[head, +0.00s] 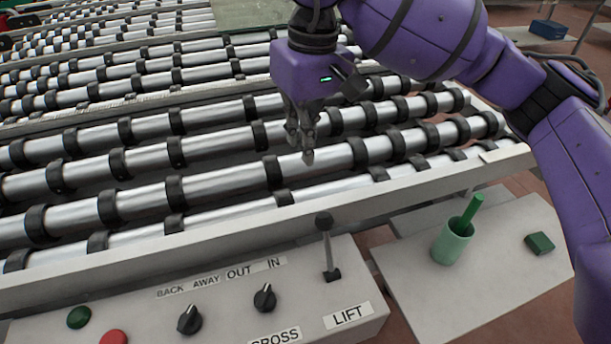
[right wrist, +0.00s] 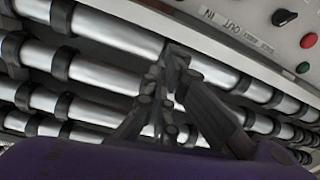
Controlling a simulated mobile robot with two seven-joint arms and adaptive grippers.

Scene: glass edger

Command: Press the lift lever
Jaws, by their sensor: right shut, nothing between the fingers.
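The lift lever (head: 325,240) is a thin metal rod with a dark round knob. It stands upright on the grey control panel (head: 370,322), behind the label LIFT. My right gripper (head: 308,160) is shut and empty, pointing down over the conveyor rollers, beyond the lever and a little left of it. It is apart from the lever. In the right wrist view the shut fingers (right wrist: 172,60) show above the rollers, with part of the panel at the top right; I cannot make out the lever there. My left gripper is not in view.
The panel also has two black knobs (head: 265,298), a green button (head: 79,317) and a red button (head: 113,337). A pale frame rail (head: 230,225) lies between panel and rollers. A side table (head: 510,270) at right holds a green cup (head: 451,243) and a green block (head: 540,243).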

